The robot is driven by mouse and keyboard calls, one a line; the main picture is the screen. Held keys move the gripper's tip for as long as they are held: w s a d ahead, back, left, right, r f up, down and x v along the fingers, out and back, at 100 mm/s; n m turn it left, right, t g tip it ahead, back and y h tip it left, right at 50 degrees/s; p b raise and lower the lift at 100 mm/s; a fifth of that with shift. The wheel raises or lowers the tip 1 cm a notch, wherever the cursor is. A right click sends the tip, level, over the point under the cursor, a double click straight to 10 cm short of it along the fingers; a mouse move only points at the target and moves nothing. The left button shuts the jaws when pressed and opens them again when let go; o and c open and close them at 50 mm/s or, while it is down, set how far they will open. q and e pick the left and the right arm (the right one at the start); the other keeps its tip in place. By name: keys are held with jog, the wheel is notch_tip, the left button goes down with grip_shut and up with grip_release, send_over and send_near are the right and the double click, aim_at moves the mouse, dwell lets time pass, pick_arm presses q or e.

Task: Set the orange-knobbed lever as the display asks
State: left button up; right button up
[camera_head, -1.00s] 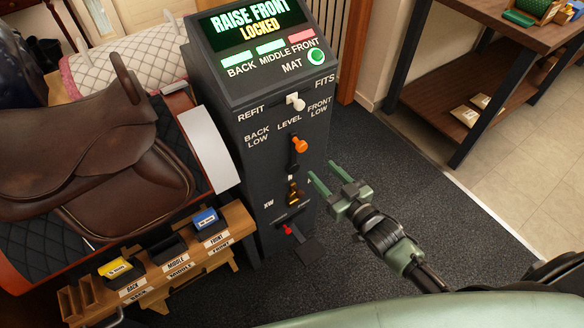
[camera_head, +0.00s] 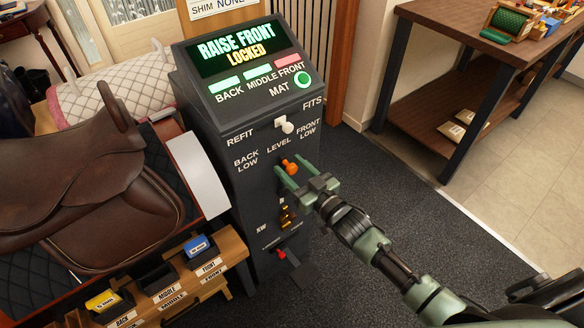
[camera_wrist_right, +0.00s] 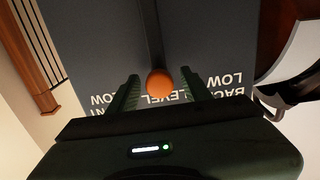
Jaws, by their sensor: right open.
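The orange-knobbed lever (camera_head: 289,167) sticks out of the dark console's front (camera_head: 215,190), under the word LEVEL, between BACK LOW and FRONT LOW. The display (camera_head: 240,48) reads RAISE FRONT LOCKED. My right gripper (camera_head: 292,173) is open at the lever, its fingers reaching to either side of the knob. In the right wrist view the orange knob (camera_wrist_right: 159,83) sits between the two open fingers, with gaps on both sides and no clear contact. My left gripper is not in view.
A white switch (camera_head: 284,125) sits above the lever, and a small amber control (camera_head: 288,215) and a red one (camera_head: 280,253) sit below. The saddle (camera_head: 90,190) and shim rack (camera_head: 205,277) stand at left. Dark carpet lies open to the right.

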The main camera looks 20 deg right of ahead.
grip_shut()
dwell(1.3)
jog(key=shift+s+a, duration=0.1)
